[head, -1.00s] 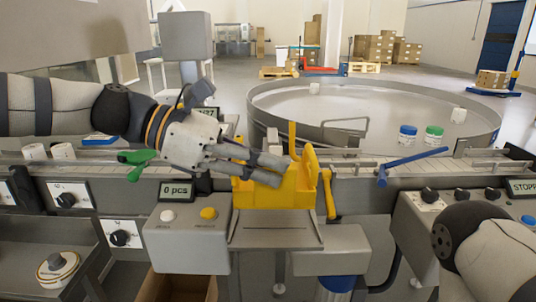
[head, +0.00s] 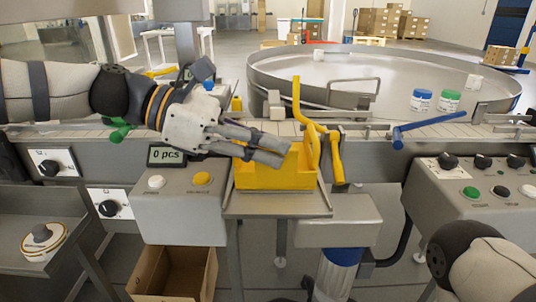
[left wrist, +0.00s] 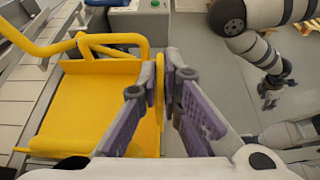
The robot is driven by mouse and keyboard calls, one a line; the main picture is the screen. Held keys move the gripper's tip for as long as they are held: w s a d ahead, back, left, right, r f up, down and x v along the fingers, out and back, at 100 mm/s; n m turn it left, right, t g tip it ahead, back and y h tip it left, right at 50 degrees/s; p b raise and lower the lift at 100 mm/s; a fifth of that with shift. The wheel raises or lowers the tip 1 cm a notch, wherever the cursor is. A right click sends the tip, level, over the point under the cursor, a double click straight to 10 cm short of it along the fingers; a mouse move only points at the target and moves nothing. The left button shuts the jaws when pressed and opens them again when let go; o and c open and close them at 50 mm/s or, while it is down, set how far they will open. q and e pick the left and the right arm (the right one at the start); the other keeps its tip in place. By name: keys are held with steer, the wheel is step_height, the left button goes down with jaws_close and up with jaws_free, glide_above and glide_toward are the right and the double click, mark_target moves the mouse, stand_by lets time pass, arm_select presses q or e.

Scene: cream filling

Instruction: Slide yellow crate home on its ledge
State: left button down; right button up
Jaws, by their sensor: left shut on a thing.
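The yellow crate (head: 275,178) sits on the grey ledge (head: 280,207) at the front of the line, with a bare strip of ledge in front of it. My left gripper (head: 284,150) reaches in from the left over the crate and is shut on its wall. The left wrist view shows the purple finger pads (left wrist: 165,88) on both sides of the upright yellow wall, with the crate's interior (left wrist: 90,95) to the left. The ledge's rear is hidden behind the crate. My right gripper (left wrist: 270,92) is empty, with fingers apart, at the upper right of the left wrist view.
Yellow bars (head: 322,150) and a blue lever (head: 428,128) stand right of the crate. A control box (head: 182,208) stands left of the ledge. An open cardboard box (head: 173,272) is below. A large round table (head: 390,75) with blue and green-lidded jars is behind.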

arm_select(q)
steer(key=shift+p, duration=0.35)
steer(key=shift+w+f, duration=0.1)
steer(key=c, duration=1.7)
jaws_free()
steer(key=shift+f, duration=0.1)
steer(key=v, duration=1.2)
